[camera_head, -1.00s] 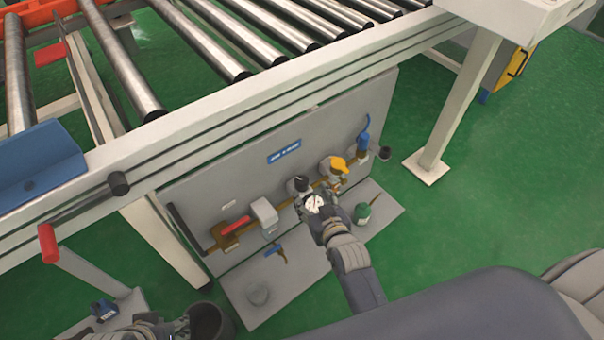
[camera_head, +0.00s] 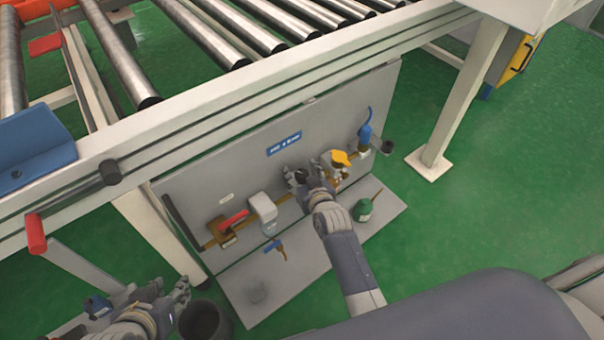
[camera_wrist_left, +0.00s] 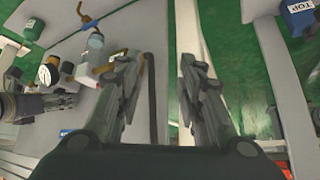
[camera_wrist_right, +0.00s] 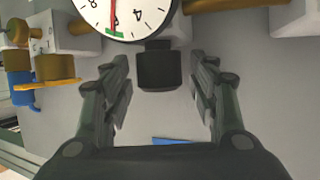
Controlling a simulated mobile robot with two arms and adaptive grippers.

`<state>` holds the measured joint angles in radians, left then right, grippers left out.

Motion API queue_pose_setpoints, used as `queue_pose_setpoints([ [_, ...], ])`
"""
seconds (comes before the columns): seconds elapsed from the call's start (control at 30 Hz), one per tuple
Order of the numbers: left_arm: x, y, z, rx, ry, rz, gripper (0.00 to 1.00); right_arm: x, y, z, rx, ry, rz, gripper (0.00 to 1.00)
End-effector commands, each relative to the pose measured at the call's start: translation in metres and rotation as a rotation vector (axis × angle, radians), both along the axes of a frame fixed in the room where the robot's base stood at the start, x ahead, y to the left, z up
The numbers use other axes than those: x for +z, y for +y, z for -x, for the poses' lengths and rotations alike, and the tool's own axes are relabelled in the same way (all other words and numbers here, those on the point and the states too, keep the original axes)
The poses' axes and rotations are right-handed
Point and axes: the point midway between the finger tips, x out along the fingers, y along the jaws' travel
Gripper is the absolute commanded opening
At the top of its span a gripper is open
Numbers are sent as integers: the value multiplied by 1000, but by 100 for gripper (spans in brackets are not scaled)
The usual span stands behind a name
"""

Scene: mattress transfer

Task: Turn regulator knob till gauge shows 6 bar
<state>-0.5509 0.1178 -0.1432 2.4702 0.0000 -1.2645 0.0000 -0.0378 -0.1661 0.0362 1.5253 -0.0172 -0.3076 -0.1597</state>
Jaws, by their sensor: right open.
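The black regulator knob (camera_wrist_right: 159,66) is in the right wrist view, between the fingertips of my right gripper (camera_wrist_right: 162,88), with gaps on both sides. My right gripper is open and also shows at the panel in the head view (camera_head: 303,178), where it largely hides the regulator. The white round gauge (camera_wrist_right: 125,12) sits beside the knob, upside down and cut by the frame's top. Its red needle points down toward a green mark; I cannot tell the exact reading. The gauge also shows in the left wrist view (camera_wrist_left: 48,75). My left gripper (camera_head: 182,290) is open and empty, low at the left.
The grey panel (camera_head: 235,180) carries a red-handled valve (camera_head: 233,220), a filter unit (camera_head: 263,210), a yellow part (camera_head: 341,158) and a blue part (camera_head: 365,132). A green bottle (camera_head: 362,210) stands on the base plate. The roller conveyor frame (camera_head: 250,82) runs above. A dark bucket (camera_head: 203,322) stands near my left gripper.

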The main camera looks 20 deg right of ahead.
Motion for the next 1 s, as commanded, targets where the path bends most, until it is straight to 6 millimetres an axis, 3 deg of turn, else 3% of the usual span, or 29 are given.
queue_pose_setpoints([
  [0.13, 0, 0, 0, 0, 0, 0, 35, 0, 0, 0, 0, 0, 0, 55],
  [0.33, 0, 0, 0, 0, 1, 0, 35, 0, 0, 0, 0, 0, 0, 11],
  [0.37, 0, 0, 0, 0, 1, 0, 35, 0, 0, 0, 0, 0, 0, 10],
  [0.57, 1, 0, 1, 0, 6, -1, 35, 1, 0, 0, 4, 0, 1, 10],
  [1.0, -21, 21, 68, 26, 305, -63, 35, 2, 0, -1, 68, -2, 2, 10],
])
